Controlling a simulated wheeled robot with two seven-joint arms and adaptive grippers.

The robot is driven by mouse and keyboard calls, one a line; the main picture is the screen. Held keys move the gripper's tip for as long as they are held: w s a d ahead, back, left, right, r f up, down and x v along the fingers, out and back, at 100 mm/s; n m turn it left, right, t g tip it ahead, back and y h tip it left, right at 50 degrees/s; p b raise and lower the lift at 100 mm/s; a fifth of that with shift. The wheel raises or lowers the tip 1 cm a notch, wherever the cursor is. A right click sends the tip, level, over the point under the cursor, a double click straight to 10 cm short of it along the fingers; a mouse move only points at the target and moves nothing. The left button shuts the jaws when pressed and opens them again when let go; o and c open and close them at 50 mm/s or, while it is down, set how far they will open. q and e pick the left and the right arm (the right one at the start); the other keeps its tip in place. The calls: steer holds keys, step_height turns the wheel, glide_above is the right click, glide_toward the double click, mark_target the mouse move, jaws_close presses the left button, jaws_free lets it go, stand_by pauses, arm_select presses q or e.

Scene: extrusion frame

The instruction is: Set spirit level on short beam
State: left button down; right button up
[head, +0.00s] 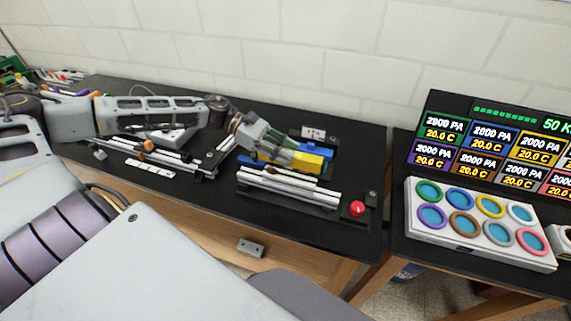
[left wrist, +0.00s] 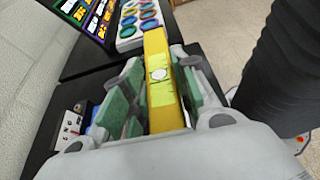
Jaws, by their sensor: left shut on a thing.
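The yellow spirit level (head: 311,161) is between the fingers of my left gripper (head: 283,152), which is shut on it. It also shows in the left wrist view (left wrist: 155,48), with a round pale vial on its face, and sticks out past the green finger pads. My right gripper is not in view.
A rack of pale beams (head: 290,192) lies in front of the level, with a red button (head: 357,208) at its right. A small white sign (head: 313,132) stands behind. A panel with coloured rings (head: 478,222) and a display (head: 500,142) are on the right table.

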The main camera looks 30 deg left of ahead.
arm_select(q)
steer(key=shift+f, duration=0.6)
steer(key=shift+f, duration=0.1)
steer(key=shift+f, duration=1.95)
steer(key=c, duration=1.1)
jaws_free()
steer(key=shift+f, duration=0.1)
steer(key=shift+a, duration=0.1)
